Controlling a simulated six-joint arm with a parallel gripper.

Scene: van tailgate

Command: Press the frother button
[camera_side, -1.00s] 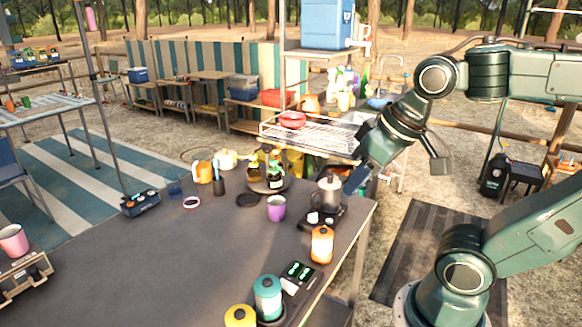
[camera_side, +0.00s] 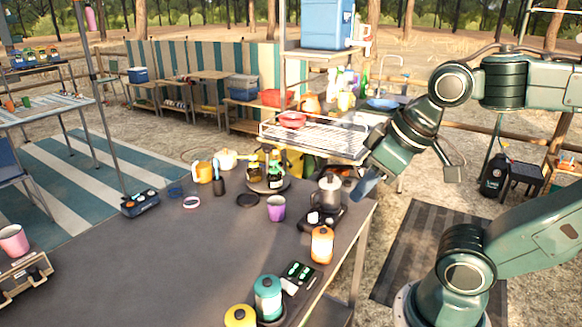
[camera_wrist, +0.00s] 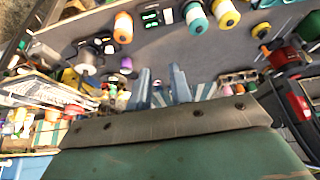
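The frother is a grey metal jug (camera_side: 329,194) with a lid, standing upright on a dark base (camera_side: 312,221) at the table's right edge. Small pale spots show on the base's front; I cannot tell which is the button. In the wrist view the jug (camera_wrist: 88,61) is at upper left. My gripper (camera_side: 361,192) hangs in the air to the right of the jug, apart from it, just off the table's edge. In the wrist view my two blue fingers (camera_wrist: 161,75) stand apart with nothing between them.
A purple cup (camera_side: 276,208) stands left of the frother and an orange canister (camera_side: 322,245) in front. A teal canister (camera_side: 267,297) and a dark panel with green displays (camera_side: 299,272) are nearer. Bottles on a round tray (camera_side: 284,187) stand behind. The table's middle is clear.

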